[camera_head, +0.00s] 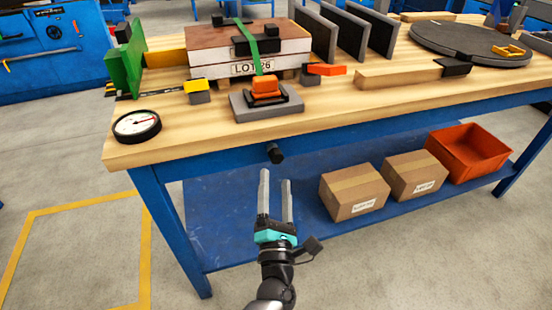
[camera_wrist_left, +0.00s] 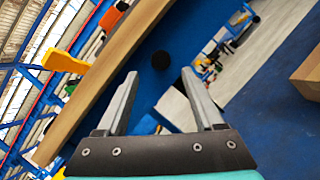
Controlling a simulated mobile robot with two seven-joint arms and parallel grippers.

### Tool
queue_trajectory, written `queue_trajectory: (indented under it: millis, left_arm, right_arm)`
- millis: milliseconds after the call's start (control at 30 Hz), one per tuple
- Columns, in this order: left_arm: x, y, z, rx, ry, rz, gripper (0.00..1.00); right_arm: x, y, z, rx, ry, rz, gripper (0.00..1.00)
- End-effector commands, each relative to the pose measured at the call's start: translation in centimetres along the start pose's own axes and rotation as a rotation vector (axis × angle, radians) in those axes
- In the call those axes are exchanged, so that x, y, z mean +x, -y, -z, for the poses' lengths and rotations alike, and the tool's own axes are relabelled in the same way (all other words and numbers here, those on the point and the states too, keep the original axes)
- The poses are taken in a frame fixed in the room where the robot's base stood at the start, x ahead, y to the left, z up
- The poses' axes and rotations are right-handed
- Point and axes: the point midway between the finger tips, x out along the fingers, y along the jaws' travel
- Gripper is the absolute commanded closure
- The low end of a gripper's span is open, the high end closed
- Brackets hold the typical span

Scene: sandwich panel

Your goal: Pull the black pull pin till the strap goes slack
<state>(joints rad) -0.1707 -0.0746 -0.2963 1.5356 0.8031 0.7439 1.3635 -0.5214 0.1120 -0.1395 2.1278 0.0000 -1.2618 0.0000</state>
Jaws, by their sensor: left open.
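The black pull pin (camera_head: 275,153) sticks out from the blue front edge of the workbench as a short dark cylinder. In the left wrist view its round end (camera_wrist_left: 161,60) shows between and beyond the fingertips. The green strap (camera_head: 251,43) runs over the panel stack (camera_head: 205,62) down to an orange buckle (camera_head: 267,86) on a grey block. It looks straight and flat. My left gripper (camera_head: 275,177) is open and empty, its fingers pointing at the pin from in front and apart from it. My right gripper is not in view.
The wooden bench top (camera_head: 190,125) overhangs above the pin. A dial gauge (camera_head: 137,126) lies at the left corner. On the blue lower shelf (camera_head: 240,215) stand cardboard boxes (camera_head: 354,190) and an orange bin (camera_head: 468,152). The space around the pin looks clear.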

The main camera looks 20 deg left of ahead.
Motion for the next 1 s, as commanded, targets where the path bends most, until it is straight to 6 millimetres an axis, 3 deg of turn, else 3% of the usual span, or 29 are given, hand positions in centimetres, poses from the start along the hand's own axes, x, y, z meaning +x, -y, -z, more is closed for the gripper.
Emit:
queue_trajectory:
  millis: [200, 400, 800, 1000]
  left_arm:
    - [4.5, 0.1, 0.1, 0.000, 0.001, -0.001, 0.31]
    - [6.8, 0.1, 0.1, 0.003, 0.000, 0.001, 0.31]
    - [7.5, 0.1, 0.1, 0.002, 0.000, 0.002, 0.31]
    - [7.5, 0.1, 0.1, 0.003, 0.000, 0.002, 0.53]
  right_arm:
    - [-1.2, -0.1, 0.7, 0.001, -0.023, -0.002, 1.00]
    - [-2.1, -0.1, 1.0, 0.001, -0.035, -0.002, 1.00]
    - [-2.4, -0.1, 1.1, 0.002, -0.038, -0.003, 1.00]
    - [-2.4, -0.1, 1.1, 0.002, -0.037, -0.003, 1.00]
